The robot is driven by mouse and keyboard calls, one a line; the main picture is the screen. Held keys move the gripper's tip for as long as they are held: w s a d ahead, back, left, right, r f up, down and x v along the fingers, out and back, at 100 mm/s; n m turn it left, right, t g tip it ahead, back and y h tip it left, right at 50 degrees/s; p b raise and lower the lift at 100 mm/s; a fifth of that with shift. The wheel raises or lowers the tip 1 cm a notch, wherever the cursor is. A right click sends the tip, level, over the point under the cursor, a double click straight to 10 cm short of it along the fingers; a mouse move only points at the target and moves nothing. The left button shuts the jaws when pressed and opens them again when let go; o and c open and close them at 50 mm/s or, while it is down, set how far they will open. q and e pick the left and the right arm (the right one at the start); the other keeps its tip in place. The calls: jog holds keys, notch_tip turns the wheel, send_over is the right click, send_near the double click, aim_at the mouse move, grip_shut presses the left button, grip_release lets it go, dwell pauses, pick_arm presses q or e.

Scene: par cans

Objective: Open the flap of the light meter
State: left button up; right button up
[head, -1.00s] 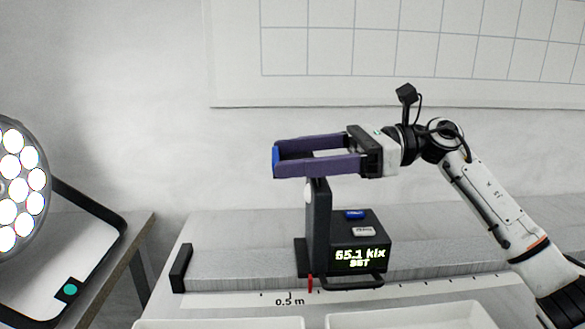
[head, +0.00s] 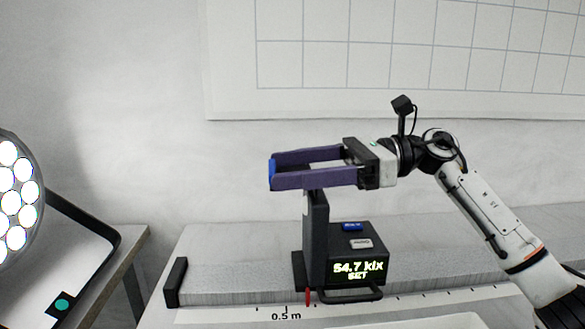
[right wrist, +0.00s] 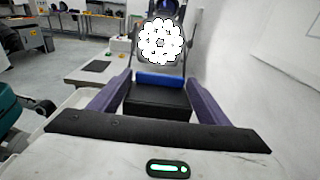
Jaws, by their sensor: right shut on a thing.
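The light meter (head: 316,240) is a dark upright housing on the bench, with a lit display (head: 358,268) reading 54.7 klx SET. My right gripper (head: 271,174) reaches in from the right above its top, its purple fingers pointing left. A blue piece (head: 272,172), which seems to be the flap's edge, sits between the fingertips, and the gripper is shut on it. In the right wrist view the blue piece (right wrist: 160,78) spans between the fingers, behind a dark block (right wrist: 157,97). The fingers hide how far the flap is open. My left gripper is out of view.
A lit round lamp (head: 15,200) stands at the left, also ahead in the right wrist view (right wrist: 160,40). The meter stands on a grey bench (head: 220,262) with a scale strip and a black end stop (head: 175,282). White trays lie at the front edge.

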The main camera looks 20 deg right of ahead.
jog(key=shift+d+r, duration=0.1)
jog(key=shift+r, duration=0.5)
jog(key=o, duration=1.2)
jog(key=shift+o, duration=0.6)
jog(key=shift+f, duration=0.25)
jog(key=f+v, duration=0.1)
jog(key=v, duration=0.9)
jog(key=shift+r, duration=0.55)
jog(key=shift+s+d, duration=0.1)
